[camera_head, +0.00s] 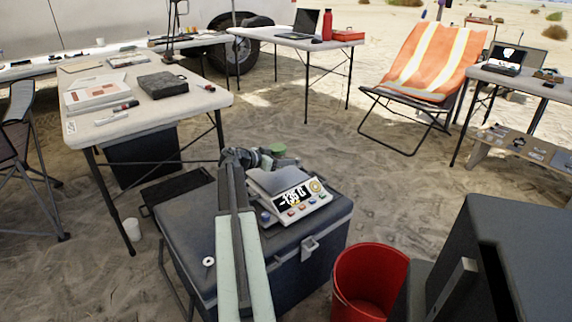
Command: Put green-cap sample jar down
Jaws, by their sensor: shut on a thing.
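My arm reaches forward over the dark cooler box (290,265). My gripper (263,160) is at the far side of the box top, beside the digital scale (299,206). A green cap (278,149) of the sample jar shows just right of the gripper's end, at the far edge of the scale. My gripper is shut on the green-cap sample jar. The jar's body is mostly hidden by the gripper and scale. I cannot tell whether its base touches anything. The scale display is lit, and its plate looks bare.
A small white ring (208,262) lies on the cooler's left part. A red bucket (370,278) stands right of the cooler. A white table (150,105) with a dark case (162,85) is at left. An orange folding chair (428,62) stands behind. Open sand lies between.

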